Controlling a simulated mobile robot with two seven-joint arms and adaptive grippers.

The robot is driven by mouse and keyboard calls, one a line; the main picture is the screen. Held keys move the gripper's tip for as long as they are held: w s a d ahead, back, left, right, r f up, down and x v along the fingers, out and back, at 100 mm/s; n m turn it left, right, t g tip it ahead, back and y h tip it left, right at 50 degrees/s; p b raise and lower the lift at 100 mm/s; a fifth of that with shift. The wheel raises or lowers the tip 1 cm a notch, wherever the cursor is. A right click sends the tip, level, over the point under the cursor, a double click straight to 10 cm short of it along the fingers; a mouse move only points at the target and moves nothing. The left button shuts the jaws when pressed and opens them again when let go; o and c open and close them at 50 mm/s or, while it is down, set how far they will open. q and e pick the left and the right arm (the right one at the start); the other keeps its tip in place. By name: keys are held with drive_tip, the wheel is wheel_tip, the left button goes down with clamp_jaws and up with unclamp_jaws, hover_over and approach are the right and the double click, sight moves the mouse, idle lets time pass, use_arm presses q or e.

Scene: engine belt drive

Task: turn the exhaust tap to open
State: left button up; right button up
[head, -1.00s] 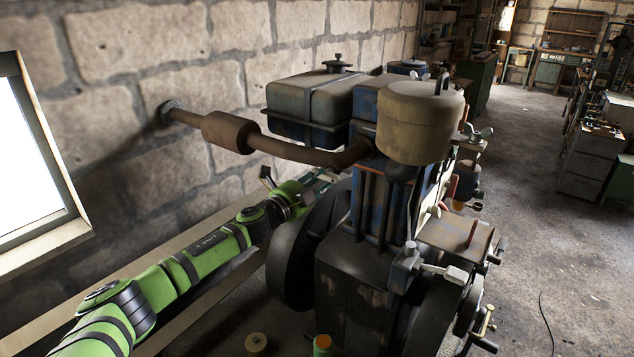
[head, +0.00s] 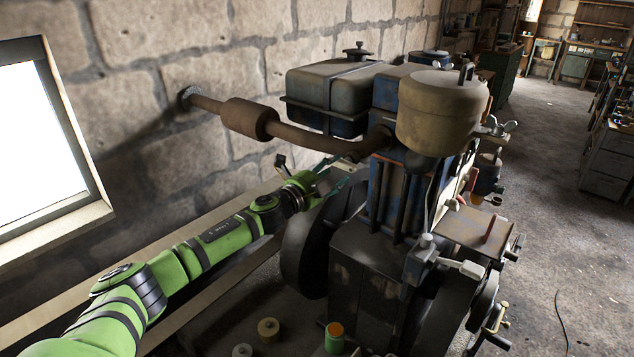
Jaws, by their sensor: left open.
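The engine (head: 400,195) stands in the middle, blue and dark, with a rusty exhaust pipe (head: 312,139) running left from it through a silencer (head: 249,119) into the stone wall. I cannot make out the exhaust tap for certain. My left gripper (head: 334,177) is open, just below the pipe and behind the dark flywheel (head: 303,245); its teal fingers point toward the engine. A small dark piece (head: 280,161) sticks up beside my left wrist; I cannot tell what it belongs to. The fingertips are partly hidden. My right gripper is not in view.
A grey tank (head: 335,92) and a round tan canister (head: 441,112) sit above the engine. A bright window (head: 40,140) is at left. Small pots, one green with an orange top (head: 335,338), stand at the bottom. Open floor lies at right.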

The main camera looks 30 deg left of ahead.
use_arm(q)
drive_tip(key=s+a, duration=0.1)
drive_tip(key=s, duration=1)
drive_tip(key=shift+a, duration=0.25)
